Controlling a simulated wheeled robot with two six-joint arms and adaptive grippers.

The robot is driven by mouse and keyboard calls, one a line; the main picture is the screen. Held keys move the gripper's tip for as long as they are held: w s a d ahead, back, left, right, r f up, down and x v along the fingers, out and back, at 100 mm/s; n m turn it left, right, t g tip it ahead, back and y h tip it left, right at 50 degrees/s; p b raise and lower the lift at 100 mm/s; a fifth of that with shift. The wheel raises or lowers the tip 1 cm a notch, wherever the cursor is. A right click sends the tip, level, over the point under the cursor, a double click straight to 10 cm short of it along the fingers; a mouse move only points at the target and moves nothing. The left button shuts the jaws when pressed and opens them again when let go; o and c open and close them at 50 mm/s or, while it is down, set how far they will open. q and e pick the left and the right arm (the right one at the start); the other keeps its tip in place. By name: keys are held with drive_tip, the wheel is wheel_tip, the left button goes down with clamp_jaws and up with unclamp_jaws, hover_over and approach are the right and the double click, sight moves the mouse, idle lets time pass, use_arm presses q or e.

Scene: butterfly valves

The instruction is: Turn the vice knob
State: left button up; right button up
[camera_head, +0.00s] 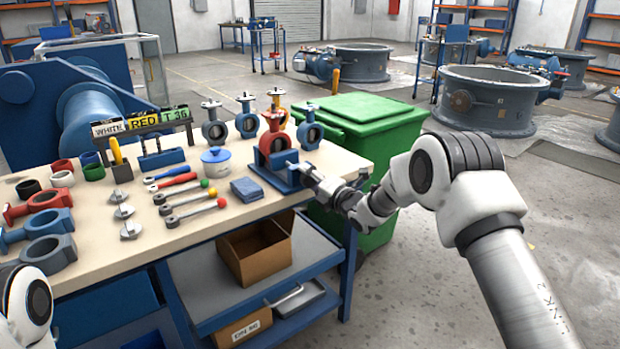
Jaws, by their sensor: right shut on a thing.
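The blue vice (271,176) stands at the right end of the workbench and holds a red butterfly valve body (275,136) upright between its jaws. My right gripper (314,177) reaches in from the right, at the vice's right side. It is shut on the vice knob, which its fingers largely hide. My left arm shows only as a white joint at the lower left; the left gripper is out of view.
A green bin (375,121) stands close behind the bench's right end. A cardboard box (254,258) sits on the lower shelf.

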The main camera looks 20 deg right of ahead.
drive_tip(key=m, duration=0.4)
drive_tip(key=shift+m+p, duration=0.3)
drive_tip(key=m+p, duration=0.1)
drive_tip(key=m, duration=0.3)
drive_tip(key=shift+m, duration=0.3)
drive_tip(key=m+p, duration=0.1)
drive_tip(key=m, duration=0.3)
drive_tip(key=shift+m, duration=0.3)
drive_tip(key=m+p, duration=0.1)
drive_tip(key=m, duration=0.3)
drive_tip(key=m+p, duration=0.1)
drive_tip(key=m, duration=0.4)
drive_tip(key=m+p, duration=0.1)
drive_tip(key=m, duration=0.2)
drive_tip(key=shift+m, duration=0.3)
drive_tip(key=m, duration=0.3)
drive_tip(key=shift+m+p, duration=0.3)
drive_tip(key=shift+p, duration=0.05)
drive_tip(key=shift+m+p, duration=0.3)
drive_tip(key=shift+m, duration=1.6)
